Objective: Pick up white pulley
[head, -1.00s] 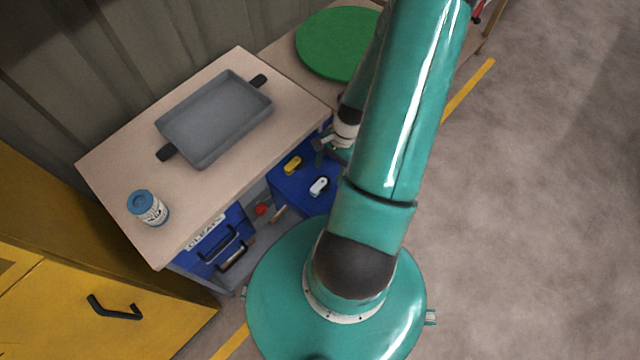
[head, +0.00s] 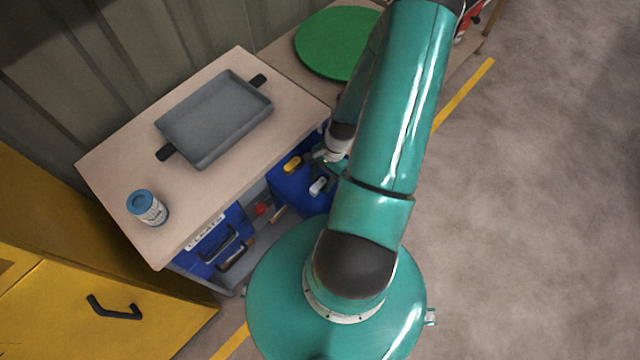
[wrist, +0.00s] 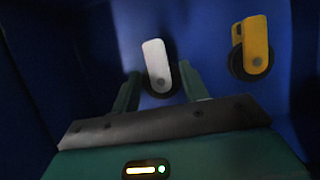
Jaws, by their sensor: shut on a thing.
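The white pulley (wrist: 155,62) is between the two fingers of my gripper (wrist: 159,88) in the wrist view, with its dark wheel low between the fingertips. My gripper is shut on it. In the head view the white pulley (head: 318,186) shows in the blue drawer, and my gripper (head: 318,156) is partly hidden by my arm. A yellow pulley (wrist: 254,50) lies to the right of the white one in the wrist view, apart from my gripper. It also shows in the head view (head: 293,164).
The blue drawer (head: 291,197) has walls around the pulleys. The workbench top (head: 120,165) above it carries a grey tray (head: 190,145) and a blue-lidded can (head: 148,208). A green disc (head: 335,42) lies behind. A yellow cabinet (head: 60,315) stands at left; open floor is at right.

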